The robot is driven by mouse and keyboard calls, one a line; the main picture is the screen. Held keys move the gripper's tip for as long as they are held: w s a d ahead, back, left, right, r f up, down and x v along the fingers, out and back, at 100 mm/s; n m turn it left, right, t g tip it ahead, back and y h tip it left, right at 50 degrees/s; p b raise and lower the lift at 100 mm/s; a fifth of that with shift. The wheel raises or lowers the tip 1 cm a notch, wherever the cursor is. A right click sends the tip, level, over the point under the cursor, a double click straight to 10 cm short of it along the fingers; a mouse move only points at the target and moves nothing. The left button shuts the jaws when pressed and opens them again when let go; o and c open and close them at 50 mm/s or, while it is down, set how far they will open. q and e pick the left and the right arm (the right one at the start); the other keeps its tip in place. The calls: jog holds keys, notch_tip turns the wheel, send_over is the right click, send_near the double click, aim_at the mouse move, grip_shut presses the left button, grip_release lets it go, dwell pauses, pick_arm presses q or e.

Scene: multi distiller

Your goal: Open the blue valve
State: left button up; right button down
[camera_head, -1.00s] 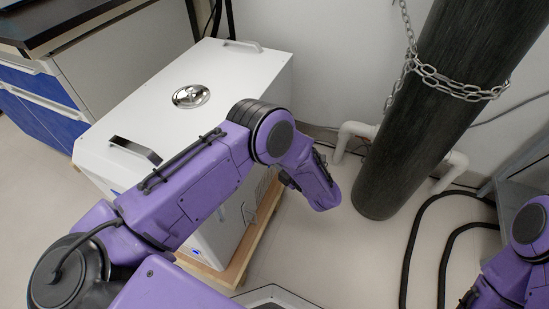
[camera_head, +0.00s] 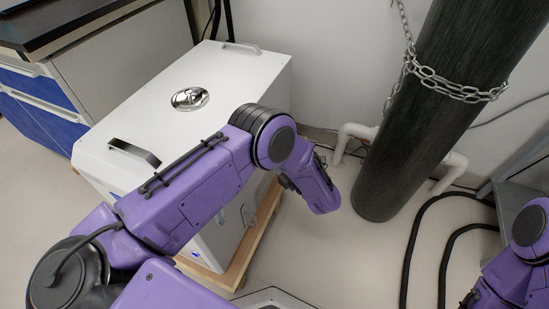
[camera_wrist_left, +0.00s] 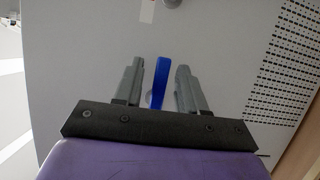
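The blue valve handle (camera_wrist_left: 161,80) shows in the left wrist view against the light grey face of the white machine. It stands between the two grey fingers of my left gripper (camera_wrist_left: 158,76), with a gap on each side. The left gripper is open. In the head view, the white machine (camera_head: 215,72) stands at the left, and my left arm reaches across in front of it; the valve and the left fingertips are hidden there. Only part of my right arm shows at the lower right, and its gripper is out of view.
A tall dark cylinder (camera_head: 415,130) held by a chain (camera_head: 450,90) stands right of the machine. White pipes (camera_head: 352,131) run behind it and black hoses (camera_head: 420,240) lie on the floor. The machine rests on a wooden base (camera_head: 262,225). A dark-topped bench (camera_head: 60,30) stands at upper left.

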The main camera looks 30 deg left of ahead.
pick_arm(q)
jog(key=v, duration=1)
jog(key=shift+d+p, duration=0.2)
jog(key=shift+p, duration=0.2)
jog(key=shift+s, duration=0.15)
